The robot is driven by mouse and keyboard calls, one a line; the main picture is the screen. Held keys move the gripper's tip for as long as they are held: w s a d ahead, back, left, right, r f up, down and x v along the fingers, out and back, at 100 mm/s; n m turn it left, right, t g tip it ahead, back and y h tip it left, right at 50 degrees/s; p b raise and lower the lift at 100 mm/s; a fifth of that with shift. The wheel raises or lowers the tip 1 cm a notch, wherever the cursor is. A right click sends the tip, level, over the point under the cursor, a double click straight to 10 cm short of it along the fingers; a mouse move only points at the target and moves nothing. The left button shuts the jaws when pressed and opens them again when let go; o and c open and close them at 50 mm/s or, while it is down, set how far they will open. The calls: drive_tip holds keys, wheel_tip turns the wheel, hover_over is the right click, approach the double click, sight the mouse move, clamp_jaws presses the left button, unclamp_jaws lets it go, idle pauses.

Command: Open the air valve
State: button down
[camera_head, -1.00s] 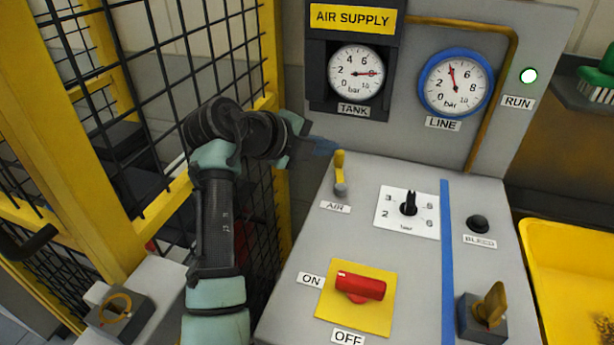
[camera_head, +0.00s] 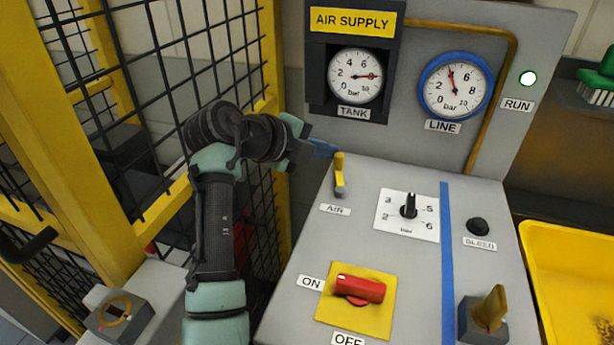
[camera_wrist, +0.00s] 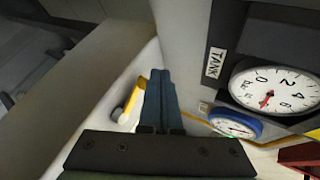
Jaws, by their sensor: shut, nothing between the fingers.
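The air valve is a small yellow lever (camera_head: 339,172) on a grey stem, above the AIR label (camera_head: 335,209) on the sloping grey panel. The lever stands up toward the back of the panel. My gripper (camera_head: 328,148) has blue fingers and is shut and empty. It is just left of the lever's top in the head view. In the wrist view the shut fingers (camera_wrist: 160,95) lie right beside the yellow lever (camera_wrist: 130,102), partly over its edge. I cannot tell whether they touch it.
The TANK gauge (camera_head: 355,76) and blue-rimmed LINE gauge (camera_head: 455,85) are on the upright wall behind. A black pressure knob (camera_head: 409,207), red switch (camera_head: 359,288), and BLEED button (camera_head: 478,226) are on the panel. A yellow mesh fence (camera_head: 100,200) stands at left.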

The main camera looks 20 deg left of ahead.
drive_tip(key=shift+s+d, duration=0.1)
drive_tip(key=shift+d, duration=0.05)
drive_tip(key=shift+s+d+f, duration=0.1)
drive_tip(key=shift+s+d, duration=0.25)
drive_tip(key=shift+d, duration=0.05)
drive_tip(key=shift+s+d, duration=0.1)
drive_tip(key=shift+s, duration=0.05)
drive_tip(key=v, duration=0.7)
drive_tip(key=shift+s+r, duration=0.15)
drive_tip(key=shift+r, duration=0.05)
idle(0.3)
